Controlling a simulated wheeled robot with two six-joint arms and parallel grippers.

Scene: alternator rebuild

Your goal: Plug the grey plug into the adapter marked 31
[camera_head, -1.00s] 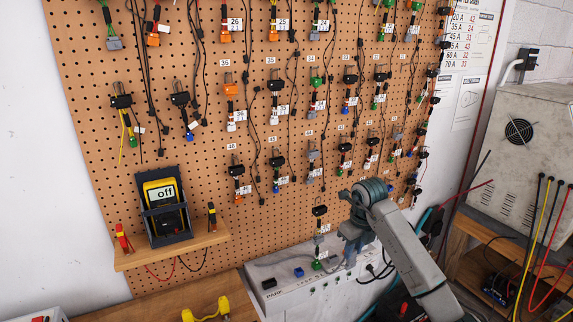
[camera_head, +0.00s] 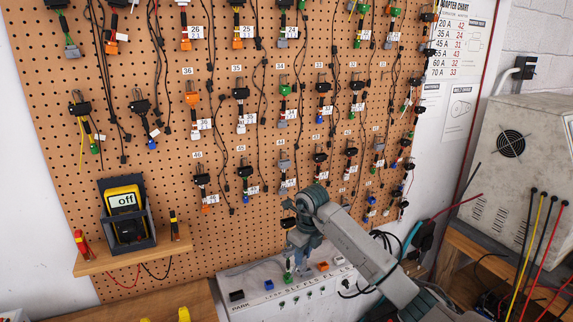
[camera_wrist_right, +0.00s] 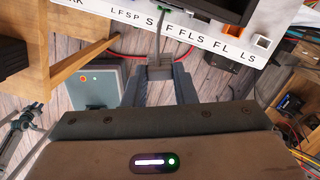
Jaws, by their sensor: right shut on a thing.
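My right gripper (camera_head: 300,250) is in front of the white panel box, low in the head view. In the right wrist view its fingers are shut on a small grey plug (camera_wrist_right: 160,72), whose grey lead (camera_wrist_right: 162,40) runs up toward the panel. A dark adapter body (camera_head: 288,222) stands just left of the gripper, partly hidden behind it, with a green part (camera_head: 287,277) below at the panel. I cannot read its number here. The plug and adapter look apart, but their contact is hidden in the head view. My left gripper is not in view.
The panel box (camera_head: 250,310) carries blue (camera_head: 268,285), orange (camera_head: 323,265) and black (camera_head: 237,295) sockets. Behind it, the pegboard (camera_head: 250,150) holds several tagged adapters and hanging cords. A yellow meter (camera_head: 125,203) sits on a shelf at left. A grey fan cabinet (camera_head: 530,150) stands at right.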

